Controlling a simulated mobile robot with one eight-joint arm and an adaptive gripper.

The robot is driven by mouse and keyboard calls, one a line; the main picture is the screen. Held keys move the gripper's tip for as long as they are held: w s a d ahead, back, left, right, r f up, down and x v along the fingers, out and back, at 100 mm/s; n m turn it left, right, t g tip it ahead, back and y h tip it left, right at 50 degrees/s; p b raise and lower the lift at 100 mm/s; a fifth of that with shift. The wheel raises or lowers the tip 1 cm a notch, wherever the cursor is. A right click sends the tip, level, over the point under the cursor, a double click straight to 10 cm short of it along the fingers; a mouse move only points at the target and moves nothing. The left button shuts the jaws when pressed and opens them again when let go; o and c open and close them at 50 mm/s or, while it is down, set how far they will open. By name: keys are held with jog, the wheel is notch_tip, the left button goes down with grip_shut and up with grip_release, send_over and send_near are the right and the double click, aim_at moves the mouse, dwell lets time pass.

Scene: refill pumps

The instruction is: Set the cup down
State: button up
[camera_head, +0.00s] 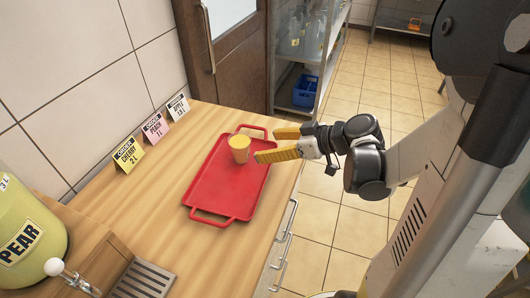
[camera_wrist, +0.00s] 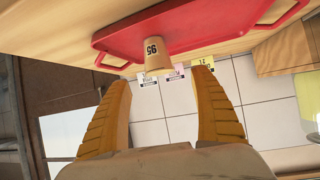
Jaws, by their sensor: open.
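A small orange-tan cup (camera_head: 239,148) stands upright on the red tray (camera_head: 221,189), towards the tray's far end. My gripper (camera_head: 268,143) has yellow fingers, is open and empty, and lies just to the right of the cup. The gripper (camera_wrist: 168,82) shows its two fingers spread wide in the wrist view. The fingers look apart from the cup. The red tray (camera_wrist: 215,32) lies under the cup on the wooden counter.
Three label cards, yellow cherry (camera_head: 128,155), pink peach (camera_head: 155,127) and white (camera_head: 178,107), stand along the wall. Bare counter surrounds the tray.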

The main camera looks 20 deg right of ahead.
jog(key=s+a+r+m+g+h, duration=0.1)
jog(key=s+a+r+m+h, duration=0.1)
jog(key=s, duration=0.4)
jog(key=s+a+r+m+g+h, duration=0.1)
jog(key=s+a+r+m+h, duration=0.1)
jog(key=s+a+m+h, duration=0.2)
jog(key=shift+s+r+m+h, duration=0.2)
jog(key=shift+s+m+h, duration=0.45)
jog(key=shift+s, duration=1.05)
